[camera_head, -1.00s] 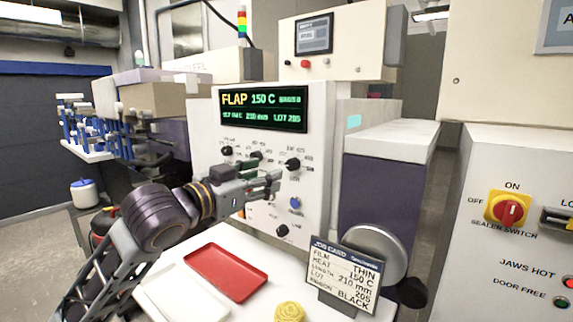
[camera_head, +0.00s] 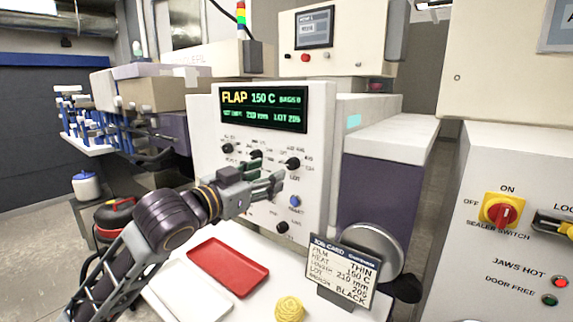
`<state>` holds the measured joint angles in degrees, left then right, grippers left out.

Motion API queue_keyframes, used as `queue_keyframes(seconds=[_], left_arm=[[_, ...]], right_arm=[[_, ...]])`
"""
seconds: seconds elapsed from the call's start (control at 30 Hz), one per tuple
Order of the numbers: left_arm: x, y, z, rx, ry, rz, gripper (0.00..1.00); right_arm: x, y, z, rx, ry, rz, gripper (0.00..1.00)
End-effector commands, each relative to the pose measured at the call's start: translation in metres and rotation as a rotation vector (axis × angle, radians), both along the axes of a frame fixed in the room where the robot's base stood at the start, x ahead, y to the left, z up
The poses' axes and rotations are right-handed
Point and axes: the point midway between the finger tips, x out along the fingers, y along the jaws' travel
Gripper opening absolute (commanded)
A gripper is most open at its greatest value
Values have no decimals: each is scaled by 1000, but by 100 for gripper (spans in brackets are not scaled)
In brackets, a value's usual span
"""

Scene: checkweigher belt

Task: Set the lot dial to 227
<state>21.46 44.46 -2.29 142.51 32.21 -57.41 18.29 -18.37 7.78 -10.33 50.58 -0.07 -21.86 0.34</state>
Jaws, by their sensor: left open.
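The lot dial (camera_head: 292,163) is a black knob at the right of the upper knob row on the white control panel (camera_head: 318,150), with a LOT label beneath it. The panel's display (camera_head: 263,108) reads FLAP, 150 C, 210 mm and LOT 205. My left gripper (camera_head: 279,182) is in front of the panel, just below and left of the lot dial, pointing right. Its jaws are open with nothing seen between them, and it appears apart from the dial. It hides part of the panel. My right gripper is not in view.
Other black knobs (camera_head: 256,155) and a blue button (camera_head: 295,201) are close to the gripper. A sealer switch (camera_head: 504,211) is at right.

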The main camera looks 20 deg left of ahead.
Motion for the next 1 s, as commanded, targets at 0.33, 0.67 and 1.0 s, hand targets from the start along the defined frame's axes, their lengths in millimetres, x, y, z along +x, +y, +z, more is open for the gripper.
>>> queue_keyframes(seconds=[0.33, 0.67, 1.0], left_arm=[[6, -2, 1, 0, -1, 0, 51], [32, -12, 1, 0, -1, 0, 51], [64, -23, 1, -1, -1, 0, 51]], right_arm=[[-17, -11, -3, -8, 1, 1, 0], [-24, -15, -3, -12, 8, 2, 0], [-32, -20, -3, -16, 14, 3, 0]])
